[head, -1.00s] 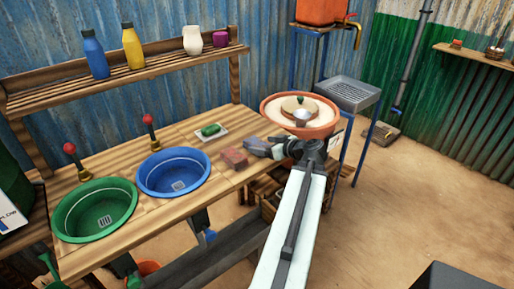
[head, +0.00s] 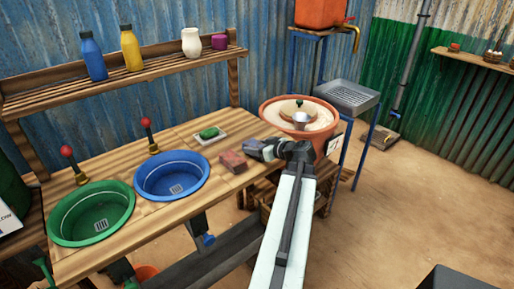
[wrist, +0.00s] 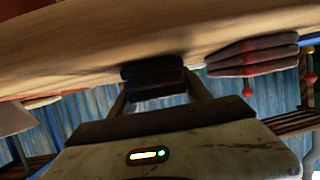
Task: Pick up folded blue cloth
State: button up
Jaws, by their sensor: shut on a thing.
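My gripper (head: 258,148) is at the right end of the wooden counter, beside the reddish folded block (head: 233,161). In the wrist view, its two fingers (wrist: 153,82) stand apart with a dark, layered bundle (wrist: 153,73) between them. I take this bundle to be the folded blue cloth, though shadow hides its colour. It is close to the wooden surface; I cannot tell whether it touches. The reddish layered block also shows in the wrist view (wrist: 252,58), right of the fingers and apart from them.
The counter (head: 150,215) holds a green basin (head: 60,228), a blue basin (head: 150,188), red-topped taps and a small tray with a green item (head: 209,133). A wide clay bowl (head: 325,125) stands just beyond my gripper. Open floor (head: 400,220) lies right.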

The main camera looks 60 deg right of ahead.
aim_at(256, 145)
notch_tip(256, 145, up, 10)
jog(key=p, duration=0.9)
jog(key=shift+f, duration=0.15)
dwell(0.5)
